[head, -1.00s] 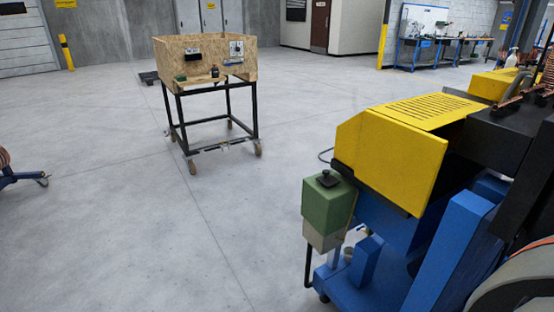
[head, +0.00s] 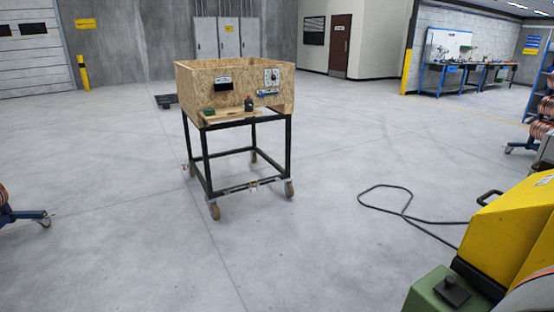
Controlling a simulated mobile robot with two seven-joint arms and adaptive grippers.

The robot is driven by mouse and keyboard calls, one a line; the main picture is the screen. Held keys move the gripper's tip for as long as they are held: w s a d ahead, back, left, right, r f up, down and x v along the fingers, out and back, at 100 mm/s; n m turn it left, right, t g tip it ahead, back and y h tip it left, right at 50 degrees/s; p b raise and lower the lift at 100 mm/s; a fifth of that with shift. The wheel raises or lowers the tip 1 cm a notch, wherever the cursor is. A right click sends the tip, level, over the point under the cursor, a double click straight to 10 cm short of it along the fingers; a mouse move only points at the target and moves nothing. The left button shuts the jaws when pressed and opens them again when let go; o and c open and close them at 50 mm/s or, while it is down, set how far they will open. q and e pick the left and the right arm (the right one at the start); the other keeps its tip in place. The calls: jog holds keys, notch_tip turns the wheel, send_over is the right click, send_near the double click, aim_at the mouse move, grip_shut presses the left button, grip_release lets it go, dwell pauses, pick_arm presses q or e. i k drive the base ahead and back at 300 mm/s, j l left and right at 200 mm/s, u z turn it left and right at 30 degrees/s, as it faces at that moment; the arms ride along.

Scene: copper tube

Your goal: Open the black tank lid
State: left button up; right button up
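The black lid (head: 451,291) is a small dark square cap with a knob on the flat top of the green tank (head: 425,295). It looks seated on the tank. The tank is at the bottom right of the head view, beside the yellow machine housing (head: 510,225), and its lower part is cut off by the picture edge. Neither of my grippers is in view.
A wooden box cart (head: 235,93) on a black wheeled frame stands ahead, left of centre. A black cable (head: 400,213) lies on the floor left of the machine. A workbench (head: 470,67) stands at the far back right. The grey floor between is open.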

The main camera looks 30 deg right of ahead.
aim_at(448, 289)
jog(key=i+z, duration=0.3)
jog(key=i+j+z, duration=0.25)
jog(key=i, duration=0.25)
jog(key=i+j+z, duration=0.15)
jog(key=i+z, duration=0.15)
jog(key=i+j+z, duration=0.1)
jog(key=z, duration=0.3)
jog(key=i+j+z, duration=0.25)
jog(key=z, duration=0.15)
jog(key=i+j+z, duration=0.25)
jog(key=z, duration=0.15)
jog(key=i+j+z, duration=0.1)
jog(key=z, duration=0.35)
jog(key=i+j+z, duration=0.1)
jog(key=z, duration=0.35)
jog(key=j+z, duration=0.25)
jog(key=z, duration=0.15)
jog(key=j+z, duration=0.2)
jog(key=z, duration=0.25)
jog(key=j+z, duration=0.25)
jog(key=z, duration=0.2)
jog(key=j+z, duration=0.2)
jog(key=z, duration=0.25)
